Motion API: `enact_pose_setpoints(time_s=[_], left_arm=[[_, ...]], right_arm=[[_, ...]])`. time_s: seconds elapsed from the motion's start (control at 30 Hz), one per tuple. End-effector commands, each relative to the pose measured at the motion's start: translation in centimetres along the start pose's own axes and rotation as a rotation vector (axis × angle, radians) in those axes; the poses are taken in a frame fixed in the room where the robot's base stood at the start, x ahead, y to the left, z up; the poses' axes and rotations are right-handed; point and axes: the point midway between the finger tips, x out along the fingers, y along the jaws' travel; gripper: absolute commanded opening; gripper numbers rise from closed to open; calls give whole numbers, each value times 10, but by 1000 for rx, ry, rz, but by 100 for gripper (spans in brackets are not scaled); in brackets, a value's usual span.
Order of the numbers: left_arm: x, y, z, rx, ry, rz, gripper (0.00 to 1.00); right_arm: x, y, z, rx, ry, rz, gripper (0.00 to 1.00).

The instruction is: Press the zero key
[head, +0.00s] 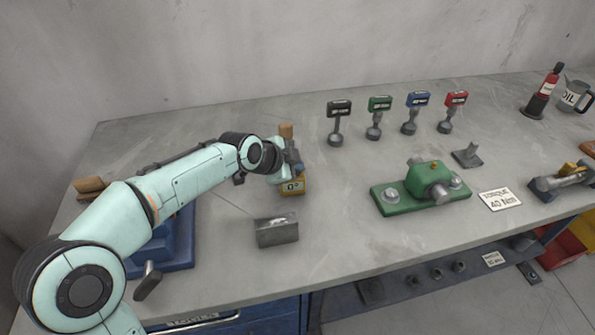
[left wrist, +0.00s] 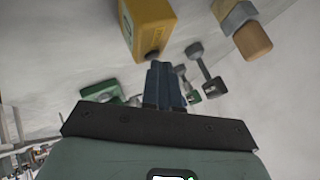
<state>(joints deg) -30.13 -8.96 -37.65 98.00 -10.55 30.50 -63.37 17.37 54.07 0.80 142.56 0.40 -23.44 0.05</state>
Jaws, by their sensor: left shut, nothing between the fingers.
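I cannot make out a separate zero key. My left gripper (head: 296,170) is shut and empty, close beside the device and partly covering it. In the left wrist view its closed fingertips (left wrist: 158,66) point toward the device's near end; I cannot tell whether they touch. My right gripper is out of view.
A grey metal block (head: 276,230) sits in front of the device. A wooden-ended tool (head: 286,131) is behind my gripper. Several tagged gauges (head: 338,124) stand at the back. A green fixture (head: 420,188) is to the right. The bench between block and fixture is clear.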

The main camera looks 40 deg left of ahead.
Motion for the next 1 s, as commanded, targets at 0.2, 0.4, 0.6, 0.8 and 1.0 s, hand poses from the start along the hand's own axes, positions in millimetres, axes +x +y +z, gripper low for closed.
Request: enact_pose_setpoints(time_s=[0.2, 0.4, 0.6, 0.8, 1.0], left_arm=[[3, 2, 2, 0, -2, 1, 0], [3, 2, 2, 0, -2, 2, 0], [2, 2, 2, 0, -2, 2, 0], [-5, -4, -4, 0, -2, 2, 0], [-12, -8, -9, 0, -1, 2, 0]], right_arm=[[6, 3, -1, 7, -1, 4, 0], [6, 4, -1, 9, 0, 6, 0], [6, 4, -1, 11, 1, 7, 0], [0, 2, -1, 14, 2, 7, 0], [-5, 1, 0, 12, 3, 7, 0]])
